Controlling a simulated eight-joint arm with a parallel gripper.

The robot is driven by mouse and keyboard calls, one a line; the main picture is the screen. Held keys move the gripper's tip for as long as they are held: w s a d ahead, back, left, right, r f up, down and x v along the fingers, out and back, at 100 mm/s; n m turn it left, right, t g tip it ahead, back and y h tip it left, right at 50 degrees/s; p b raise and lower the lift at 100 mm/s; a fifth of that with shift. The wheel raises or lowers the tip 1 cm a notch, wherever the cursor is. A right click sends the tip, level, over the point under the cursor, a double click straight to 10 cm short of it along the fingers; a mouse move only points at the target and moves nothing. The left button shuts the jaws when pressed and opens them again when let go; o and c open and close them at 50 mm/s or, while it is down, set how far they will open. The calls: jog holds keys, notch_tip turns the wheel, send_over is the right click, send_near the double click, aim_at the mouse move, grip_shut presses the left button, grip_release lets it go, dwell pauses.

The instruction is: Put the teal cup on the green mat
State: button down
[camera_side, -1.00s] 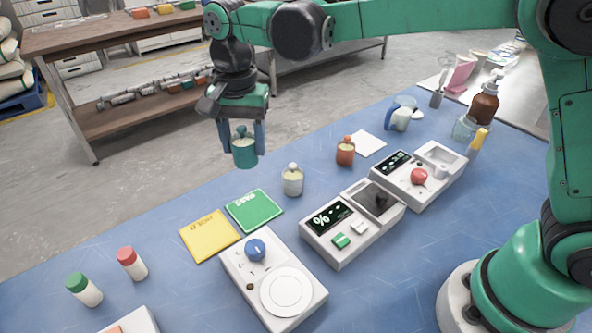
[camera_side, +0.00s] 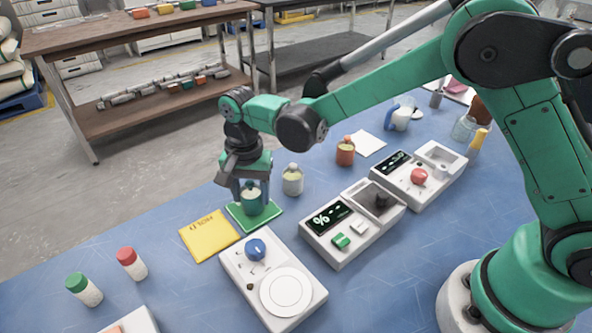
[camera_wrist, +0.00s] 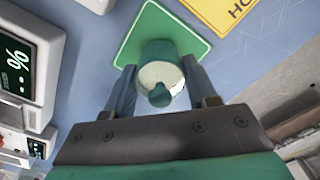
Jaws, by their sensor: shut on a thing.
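The teal cup (camera_side: 251,199) is upright between the fingers of my gripper (camera_side: 251,196), over the green mat (camera_side: 268,212). In the wrist view the cup (camera_wrist: 160,55) shows its pale top and teal knob, with a finger on each side. My gripper (camera_wrist: 161,88) is shut on it. The green mat (camera_wrist: 150,18) shows around the far side of the cup. The cup's base is at or very near the mat; I cannot tell whether it touches.
A yellow mat (camera_side: 209,236) lies left of the green one. A cream cup (camera_side: 292,180) stands close on the right, an orange cup (camera_side: 345,151) farther right. A white device with a blue knob (camera_side: 256,249) is in front, and a scale (camera_side: 335,230) to its right.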

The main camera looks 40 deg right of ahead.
jog(key=shift+c, duration=1.3)
grip_release()
jog(key=shift+f, duration=0.1)
notch_tip(320, 180, up, 11)
jog(key=shift+r, duration=0.55)
jog(key=s+d+n+t, duration=0.7)
jog(key=s+d+n, duration=0.2)
jog(key=s+d, duration=0.2)
jog(key=shift+s+d+f, duration=0.2)
jog(key=shift+s+d, duration=0.2)
jog(key=shift+d, duration=0.85)
